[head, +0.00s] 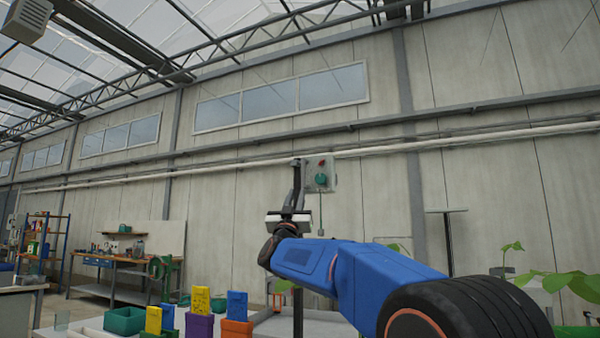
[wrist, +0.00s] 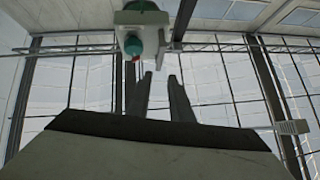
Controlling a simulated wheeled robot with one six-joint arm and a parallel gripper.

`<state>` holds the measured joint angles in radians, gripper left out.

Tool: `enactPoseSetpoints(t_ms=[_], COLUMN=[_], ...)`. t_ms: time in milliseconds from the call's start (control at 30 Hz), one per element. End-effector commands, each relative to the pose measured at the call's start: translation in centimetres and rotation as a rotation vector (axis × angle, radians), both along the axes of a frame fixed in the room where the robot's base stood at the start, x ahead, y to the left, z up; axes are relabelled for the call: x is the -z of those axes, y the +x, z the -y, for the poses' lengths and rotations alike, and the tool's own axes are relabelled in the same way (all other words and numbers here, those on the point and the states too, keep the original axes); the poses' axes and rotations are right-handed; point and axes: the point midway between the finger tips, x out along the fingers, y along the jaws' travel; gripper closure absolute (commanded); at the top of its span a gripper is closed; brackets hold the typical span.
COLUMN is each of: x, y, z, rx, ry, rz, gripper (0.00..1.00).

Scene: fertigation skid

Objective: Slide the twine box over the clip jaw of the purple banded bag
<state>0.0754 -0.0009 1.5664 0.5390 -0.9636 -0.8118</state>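My gripper (head: 298,168) is raised high in the head view and points up, well above the bench and away from everything on it. In the wrist view my gripper (wrist: 160,75) has its two fingers apart with nothing between them. A purple block-shaped thing (head: 199,328), perhaps the purple banded bag, stands at the bottom edge of the head view with a yellow piece (head: 200,300) rising from it. Its lower part is cut off. I cannot make out a clip jaw or tell which thing is the twine box.
An orange container (head: 236,329) with a blue piece (head: 237,305) stands right of the purple thing. A green bin (head: 124,321) is to the left. Leafy plants (head: 565,283) are at the right. A grey wall box with a green knob (head: 320,178) is behind my gripper.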

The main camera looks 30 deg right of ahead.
Motion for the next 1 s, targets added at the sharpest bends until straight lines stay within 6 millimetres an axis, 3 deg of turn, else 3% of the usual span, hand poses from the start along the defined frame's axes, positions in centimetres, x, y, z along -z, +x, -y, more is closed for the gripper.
enactPoseSetpoints(t_ms=[600,1000], x=[-7.5,-10.7], y=[5.8,8.1], z=[5.0,7.0], rx=[-0.001,-0.002], ry=[-0.001,0.0], rz=[0.0,-0.001], gripper=[0.8,0.8])
